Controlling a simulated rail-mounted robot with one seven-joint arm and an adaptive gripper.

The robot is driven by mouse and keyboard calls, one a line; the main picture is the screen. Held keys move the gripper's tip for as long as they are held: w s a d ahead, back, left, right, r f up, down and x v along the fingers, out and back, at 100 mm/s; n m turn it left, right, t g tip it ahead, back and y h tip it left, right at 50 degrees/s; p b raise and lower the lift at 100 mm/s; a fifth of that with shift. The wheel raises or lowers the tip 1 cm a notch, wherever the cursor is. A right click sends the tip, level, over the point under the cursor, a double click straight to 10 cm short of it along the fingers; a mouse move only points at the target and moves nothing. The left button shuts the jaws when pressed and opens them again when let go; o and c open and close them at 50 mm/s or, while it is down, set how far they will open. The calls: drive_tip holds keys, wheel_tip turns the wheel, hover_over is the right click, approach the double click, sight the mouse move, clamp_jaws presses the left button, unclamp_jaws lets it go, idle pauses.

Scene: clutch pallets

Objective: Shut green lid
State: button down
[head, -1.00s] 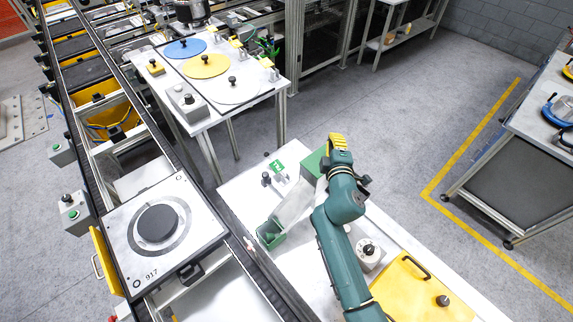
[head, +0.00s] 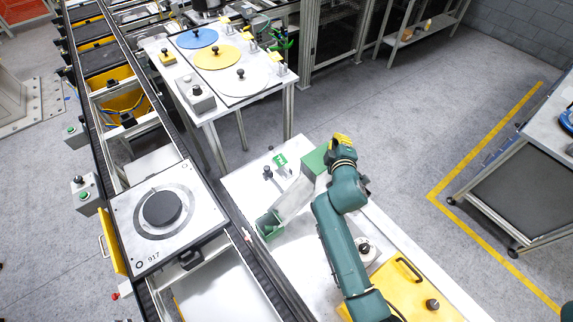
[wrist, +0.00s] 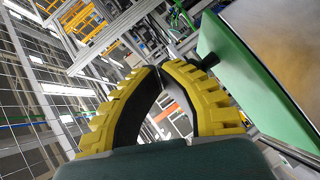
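The green lid (head: 315,160) stands raised and tilted at the back of the white bench, left of my gripper in the head view. A grey slanted face (head: 291,197) runs from it down to a small green holder (head: 269,225). In the wrist view, a green-edged panel (wrist: 252,82) with a black knob (wrist: 208,61) is close on the right. My gripper (wrist: 160,68) has its two yellow fingertips together with nothing between them, and the knob lies just outside the right finger. In the head view, my gripper (head: 341,141) is partly hidden by its wrist.
A yellow lid (head: 392,284) with a black handle lies at the front of the bench. A conveyor with a pallet (head: 128,232) runs on the left. A table (head: 211,111) with coloured discs stands behind.

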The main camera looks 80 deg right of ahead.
wheel_tip(320, 180, up, 5)
drive_tip(key=p, duration=0.4)
drive_tip(key=shift+f, duration=0.2)
drive_tip(key=s+a+r, duration=0.5)
drive_tip(key=r, duration=0.1)
drive_tip(key=shift+s+a, duration=0.25)
drive_tip(key=shift+w, duration=0.15)
